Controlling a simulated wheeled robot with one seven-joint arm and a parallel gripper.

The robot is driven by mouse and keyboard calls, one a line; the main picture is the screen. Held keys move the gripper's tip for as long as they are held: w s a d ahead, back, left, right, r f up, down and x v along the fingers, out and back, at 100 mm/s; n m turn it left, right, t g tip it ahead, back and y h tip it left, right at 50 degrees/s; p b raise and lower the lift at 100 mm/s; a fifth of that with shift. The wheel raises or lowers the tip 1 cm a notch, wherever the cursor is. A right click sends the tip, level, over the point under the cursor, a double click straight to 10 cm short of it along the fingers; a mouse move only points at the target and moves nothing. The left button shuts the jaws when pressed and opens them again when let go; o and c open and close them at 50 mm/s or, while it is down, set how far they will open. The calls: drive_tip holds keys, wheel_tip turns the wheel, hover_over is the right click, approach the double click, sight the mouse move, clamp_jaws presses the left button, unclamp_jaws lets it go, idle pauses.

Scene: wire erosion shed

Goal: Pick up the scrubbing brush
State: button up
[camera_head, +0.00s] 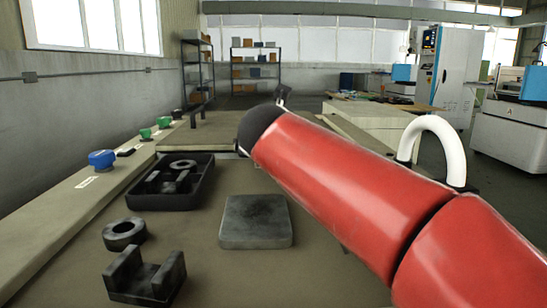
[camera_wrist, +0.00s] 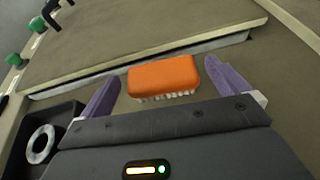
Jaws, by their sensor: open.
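The scrubbing brush (camera_wrist: 163,76) has an orange block with pale bristles along its lower edge. It shows in the wrist view on the brown work surface, between and slightly beyond the fingers. My gripper (camera_wrist: 158,82) is open, with one purple finger on each side of the brush. A gap shows between the brush and each finger, and nothing is held. In the head view my red arm covers the middle, and I cannot see the brush there.
A black tray (camera_head: 145,198) with metal parts, a ring (camera_head: 124,233), a U-shaped block (camera_head: 128,283) and a flat grey block (camera_head: 255,238) lie on the table. Blue (camera_head: 102,158) and green knobs line the left ledge. A slot runs behind the brush.

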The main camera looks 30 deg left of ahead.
drive_tip(key=shift+x, duration=1.2)
drive_tip(key=c, duration=0.9)
